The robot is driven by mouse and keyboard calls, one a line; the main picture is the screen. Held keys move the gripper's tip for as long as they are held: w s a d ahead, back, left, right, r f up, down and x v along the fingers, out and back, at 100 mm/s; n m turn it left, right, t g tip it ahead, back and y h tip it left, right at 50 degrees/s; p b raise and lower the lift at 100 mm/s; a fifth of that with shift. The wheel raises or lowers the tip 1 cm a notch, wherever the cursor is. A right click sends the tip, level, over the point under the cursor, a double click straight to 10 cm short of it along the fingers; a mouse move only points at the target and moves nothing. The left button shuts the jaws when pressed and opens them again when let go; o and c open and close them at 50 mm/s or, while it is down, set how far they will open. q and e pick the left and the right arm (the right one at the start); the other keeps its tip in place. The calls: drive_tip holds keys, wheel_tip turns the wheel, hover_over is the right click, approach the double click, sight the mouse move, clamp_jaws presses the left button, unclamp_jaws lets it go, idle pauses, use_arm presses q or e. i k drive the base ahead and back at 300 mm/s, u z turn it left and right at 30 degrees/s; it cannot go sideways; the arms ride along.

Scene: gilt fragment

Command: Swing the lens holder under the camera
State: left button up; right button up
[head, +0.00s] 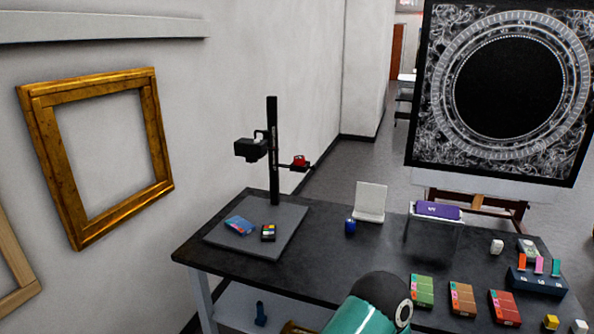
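A black copy stand column (272,150) rises from a grey baseboard (287,219) on the dark table. A black camera (250,149) is mounted on the column's left side, above the baseboard. A small red holder on a short arm, which looks like the lens holder (300,162), sticks out to the right of the column. It is turned away from the camera and is not under it. A blue patterned piece (239,225) and a small colour card (268,233) lie on the baseboard. Neither gripper shows; only a teal and black link of mine is at the bottom.
The dark table (320,262) also holds a white stand (370,201), a blue jar (350,226), a purple box (438,210) and several coloured boxes (462,298) at right. A wall with a gilt frame (158,140) borders the left. The table's front left is clear.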

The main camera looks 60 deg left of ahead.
sight(292, 168)
drive_tip(key=z, duration=1.35)
drive_tip(key=i, duration=0.1)
drive_tip(key=u, duration=3.05)
drive_tip(key=i, duration=0.6)
drive_tip(key=z, duration=0.25)
drive_tip(key=k, duration=0.9)
drive_tip(key=u, duration=0.15)
drive_tip(key=i, duration=0.9)
drive_tip(key=z, duration=0.05)
